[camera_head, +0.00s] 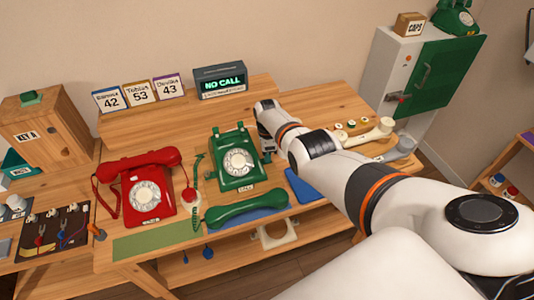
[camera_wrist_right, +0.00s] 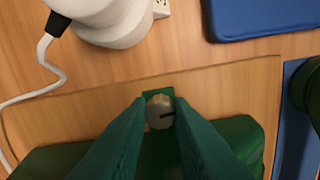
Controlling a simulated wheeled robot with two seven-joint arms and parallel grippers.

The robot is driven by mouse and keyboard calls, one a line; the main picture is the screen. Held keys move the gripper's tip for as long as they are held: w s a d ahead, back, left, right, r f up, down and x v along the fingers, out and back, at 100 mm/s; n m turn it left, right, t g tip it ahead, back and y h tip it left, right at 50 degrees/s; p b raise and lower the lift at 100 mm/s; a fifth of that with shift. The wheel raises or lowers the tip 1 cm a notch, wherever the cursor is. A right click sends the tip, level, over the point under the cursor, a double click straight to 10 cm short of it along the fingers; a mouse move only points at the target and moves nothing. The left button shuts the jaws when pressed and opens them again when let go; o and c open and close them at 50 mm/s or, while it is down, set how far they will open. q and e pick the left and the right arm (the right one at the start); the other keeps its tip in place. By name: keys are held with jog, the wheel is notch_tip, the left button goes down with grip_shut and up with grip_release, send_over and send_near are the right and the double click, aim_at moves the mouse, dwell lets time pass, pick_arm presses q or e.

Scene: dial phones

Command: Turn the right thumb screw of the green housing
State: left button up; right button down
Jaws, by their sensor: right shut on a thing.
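The green housing (camera_head: 237,172) is the body of a green dial phone with a pale dial, standing mid-table. It also shows in the right wrist view (camera_wrist_right: 244,134). The right thumb screw (camera_wrist_right: 160,110) is a round grey knob with a dark slot, on a small green tab. My right gripper (camera_wrist_right: 160,118) is shut on the screw, with one fingertip on each side of it. In the head view my right gripper (camera_head: 266,154) is at the housing's right side, and the screw is hidden there. My left gripper is not in view.
A green handset (camera_head: 247,207) lies in front on a blue mat (camera_head: 276,213). A red phone (camera_head: 145,195) stands to the left. A NO CALL display (camera_head: 221,82) stands behind. A blue pad (camera_head: 301,186) lies to the right, partly under my arm. A white cable (camera_wrist_right: 48,85) runs close by.

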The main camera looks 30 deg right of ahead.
jog(key=shift+w+d+r, duration=0.1)
dwell(0.4)
jog(key=c, duration=1.3)
grip_release()
notch_tip(320, 180, up, 6)
jog(key=p, duration=0.4)
jog(key=shift+r, duration=2.95)
